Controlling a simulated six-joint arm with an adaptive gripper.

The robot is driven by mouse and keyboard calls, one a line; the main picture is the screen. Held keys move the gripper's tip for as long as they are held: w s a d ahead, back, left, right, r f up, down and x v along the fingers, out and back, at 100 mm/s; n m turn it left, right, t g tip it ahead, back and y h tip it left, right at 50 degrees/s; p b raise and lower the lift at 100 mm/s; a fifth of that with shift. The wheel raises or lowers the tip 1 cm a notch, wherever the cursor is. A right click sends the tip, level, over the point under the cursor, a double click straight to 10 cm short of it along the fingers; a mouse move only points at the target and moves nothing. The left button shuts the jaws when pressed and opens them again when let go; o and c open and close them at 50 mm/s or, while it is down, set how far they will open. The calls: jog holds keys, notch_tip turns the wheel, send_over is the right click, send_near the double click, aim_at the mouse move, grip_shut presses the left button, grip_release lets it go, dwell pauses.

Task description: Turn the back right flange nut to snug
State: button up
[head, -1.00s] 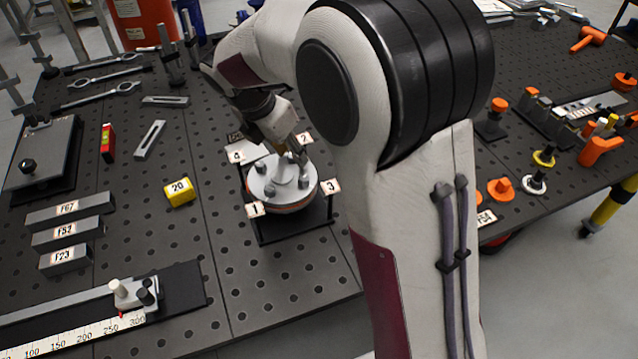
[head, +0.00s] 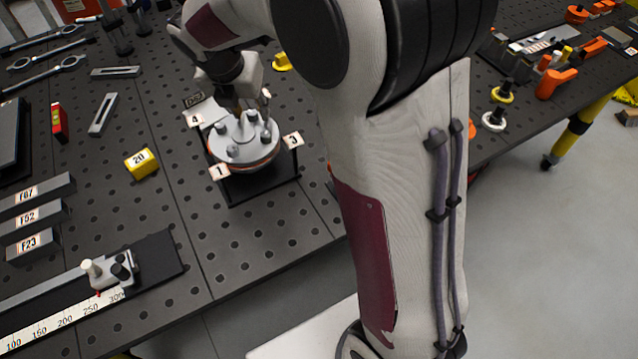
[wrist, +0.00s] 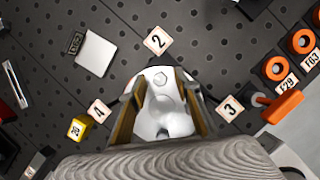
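The round grey flange (head: 236,150) sits on a black stand with number tags around it, and several nuts stand on its top. I see nothing held. In the head view my gripper partly covers the back right nut and hides tag 2.
Tags 1 (head: 219,172), 3 (head: 293,139) and 4 (head: 195,121) surround the flange. A yellow block marked 20 (head: 141,163) lies to its left. A sliding gauge (head: 110,272) lies at front left. Bare perforated table lies in front of the flange.

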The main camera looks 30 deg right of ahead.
jog(key=shift+d+n, duration=0.1)
jog(key=shift+n, duration=0.5)
